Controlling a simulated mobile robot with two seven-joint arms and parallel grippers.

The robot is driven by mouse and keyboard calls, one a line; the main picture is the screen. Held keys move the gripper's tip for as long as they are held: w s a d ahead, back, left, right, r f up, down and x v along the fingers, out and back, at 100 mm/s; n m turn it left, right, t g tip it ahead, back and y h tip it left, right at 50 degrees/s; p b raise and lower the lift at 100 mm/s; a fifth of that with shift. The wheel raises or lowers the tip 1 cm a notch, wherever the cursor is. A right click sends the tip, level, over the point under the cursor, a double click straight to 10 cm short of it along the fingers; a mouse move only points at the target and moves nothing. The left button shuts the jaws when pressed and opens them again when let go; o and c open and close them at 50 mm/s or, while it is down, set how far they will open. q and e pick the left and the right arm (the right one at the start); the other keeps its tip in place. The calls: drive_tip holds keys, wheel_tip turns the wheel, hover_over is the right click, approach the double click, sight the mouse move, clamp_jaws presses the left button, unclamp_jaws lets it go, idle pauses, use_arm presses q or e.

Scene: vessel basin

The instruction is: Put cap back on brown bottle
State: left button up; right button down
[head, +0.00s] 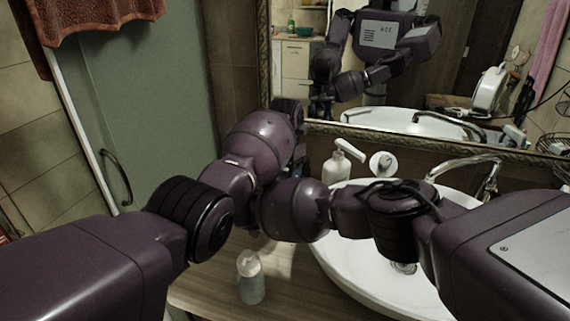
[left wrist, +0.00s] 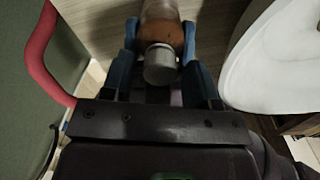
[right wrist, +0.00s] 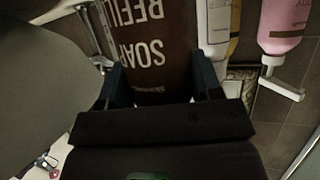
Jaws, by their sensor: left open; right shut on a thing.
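The brown bottle (right wrist: 160,45), lettered "SOAP REFILL", sits between the fingers of my right gripper (right wrist: 158,85), which is shut on it; the lettering is upside down in the right wrist view. In the left wrist view the brown bottle (left wrist: 158,12) shows at the top, with the round grey cap (left wrist: 160,66) at its near end. I cannot tell if the cap is fully seated. My left gripper (left wrist: 160,42) is open, with one blue finger on each side of the cap and bottle end. My arms hide the brown bottle and both grippers' fingers in the head view.
The white basin (head: 350,270) with its tap (head: 485,180) lies right of the wooden counter (head: 205,285). A small clear bottle (head: 251,282) stands at the counter's front. A white pump bottle (head: 338,168) is behind my arms. A pink bottle (right wrist: 285,25) shows in the right wrist view.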

use_arm(q)
drive_tip(key=shift+f, duration=0.15)
drive_tip(key=c, duration=0.9)
drive_tip(key=shift+m, duration=1.7)
drive_tip(key=shift+c, duration=0.3)
drive_tip(key=o, duration=1)
